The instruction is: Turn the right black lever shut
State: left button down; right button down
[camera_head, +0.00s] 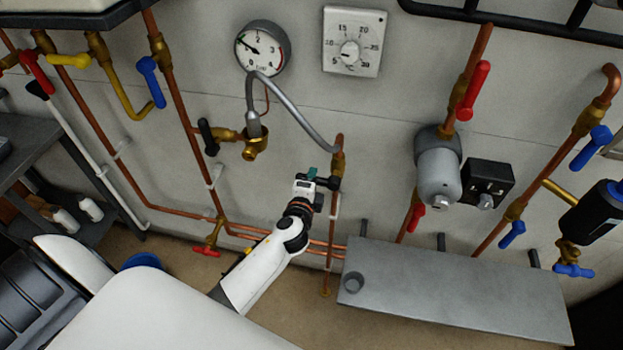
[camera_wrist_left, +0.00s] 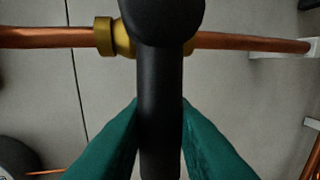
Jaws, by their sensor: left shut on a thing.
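The right black lever (camera_wrist_left: 160,110) stands across its copper pipe in the left wrist view, at about a right angle to it. Its round hub sits over a brass valve body (camera_wrist_left: 121,38). My left gripper (camera_wrist_left: 160,150) has its green fingers closed on the lever's arm, one on each side. In the head view my left gripper (camera_head: 313,176) is at the vertical pipe below the grey hose, and the lever there is mostly hidden by it. The left black lever (camera_head: 208,138) sits on a brass valve further left, apart from my gripper. My right gripper is out of view.
A pressure gauge (camera_head: 263,48) and a dial thermostat (camera_head: 355,41) are on the wall above. A grey braided hose (camera_head: 295,112) arches down to the pipe by my gripper. A grey shelf (camera_head: 455,292) is at lower right. A red lever (camera_head: 474,90) is further right.

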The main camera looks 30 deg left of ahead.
pick_arm(q)
jog(key=shift+w+r, duration=0.1)
jog(key=shift+r, duration=0.05)
jog(key=c, duration=1.3)
grip_release()
jog(key=shift+b+v, duration=0.95)
jog(key=shift+v, duration=5.1)
